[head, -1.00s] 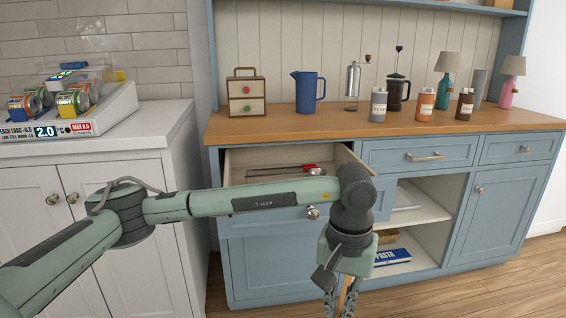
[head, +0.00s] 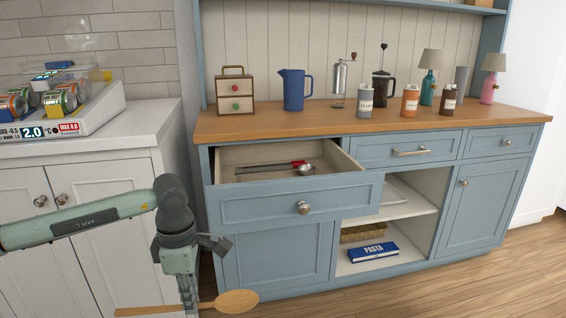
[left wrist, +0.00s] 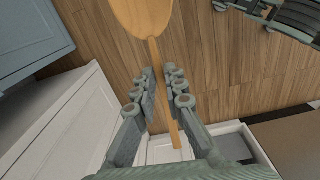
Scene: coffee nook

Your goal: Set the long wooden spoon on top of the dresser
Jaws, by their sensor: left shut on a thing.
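The long wooden spoon (head: 236,301) is held low in front of the cabinets, its bowl toward the right in the head view. My left gripper (head: 190,305) is shut on its handle. In the left wrist view the spoon's bowl (left wrist: 143,15) is at the top, and the handle runs down between the fingers of the gripper (left wrist: 160,95). The blue dresser (head: 290,210) has a wooden top (head: 380,122) well above the spoon.
The dresser's upper left drawer (head: 290,199) is pulled open, with a ladle (head: 306,169) and a red-handled utensil inside. The top's front strip is clear. A white cabinet (head: 70,215) stands at left.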

